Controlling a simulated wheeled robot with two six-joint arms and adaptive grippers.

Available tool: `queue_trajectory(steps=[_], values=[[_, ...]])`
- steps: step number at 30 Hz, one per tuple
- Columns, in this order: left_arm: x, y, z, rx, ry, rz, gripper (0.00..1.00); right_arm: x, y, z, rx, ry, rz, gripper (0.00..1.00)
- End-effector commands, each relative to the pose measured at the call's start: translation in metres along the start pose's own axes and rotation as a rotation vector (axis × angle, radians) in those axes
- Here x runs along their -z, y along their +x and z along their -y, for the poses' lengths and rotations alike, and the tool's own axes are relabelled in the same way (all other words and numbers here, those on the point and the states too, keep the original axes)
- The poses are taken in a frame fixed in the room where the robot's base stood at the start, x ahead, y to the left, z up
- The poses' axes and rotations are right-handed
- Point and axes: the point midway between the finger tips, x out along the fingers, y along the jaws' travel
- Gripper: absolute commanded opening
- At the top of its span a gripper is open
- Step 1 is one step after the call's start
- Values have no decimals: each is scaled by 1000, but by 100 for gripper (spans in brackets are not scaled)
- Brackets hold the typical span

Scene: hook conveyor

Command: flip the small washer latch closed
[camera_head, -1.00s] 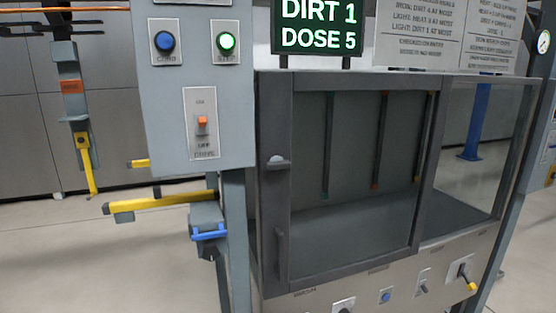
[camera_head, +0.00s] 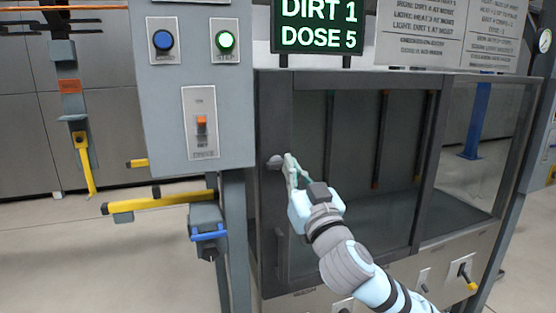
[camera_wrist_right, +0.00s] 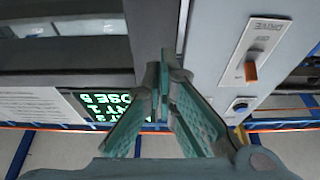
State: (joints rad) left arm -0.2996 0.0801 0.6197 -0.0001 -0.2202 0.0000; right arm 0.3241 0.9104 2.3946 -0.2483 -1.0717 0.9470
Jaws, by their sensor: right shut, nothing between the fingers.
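The small washer latch (camera_head: 275,161) is a grey rounded tab on the dark left post of the washer door frame, above the vertical door handle (camera_head: 280,250). My right gripper (camera_head: 289,158) reaches up from the lower right in the head view. Its fingertips are shut, empty and right beside the latch's right end; I cannot tell whether they touch it. The wrist view shows the teal-padded fingers of the right gripper (camera_wrist_right: 163,78) meeting at their tips in front of the dark frame. The latch is not clear there. My left gripper is not in view.
A grey control box (camera_head: 205,100) with blue and green buttons and an orange switch stands left of the washer. Yellow bars (camera_head: 160,202) and a blue-handled part (camera_head: 208,233) sit below it. Knobs and levers line the panel under the washer window.

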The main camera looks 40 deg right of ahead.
Motion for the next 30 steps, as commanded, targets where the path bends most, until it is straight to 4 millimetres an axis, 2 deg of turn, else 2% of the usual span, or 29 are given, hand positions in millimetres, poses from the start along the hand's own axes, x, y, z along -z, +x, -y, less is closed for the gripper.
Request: queue_trajectory(steps=[5,15,18,21,30], values=[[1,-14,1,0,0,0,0,3,27,0,-1,5,2,0],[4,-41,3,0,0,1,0,3,100,0,-1,4,3,0],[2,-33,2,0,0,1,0,-21,89,1,2,-2,5,0],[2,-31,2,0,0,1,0,-32,85,1,1,-2,4,0],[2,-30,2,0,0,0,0,-38,82,1,2,-1,1,0]])
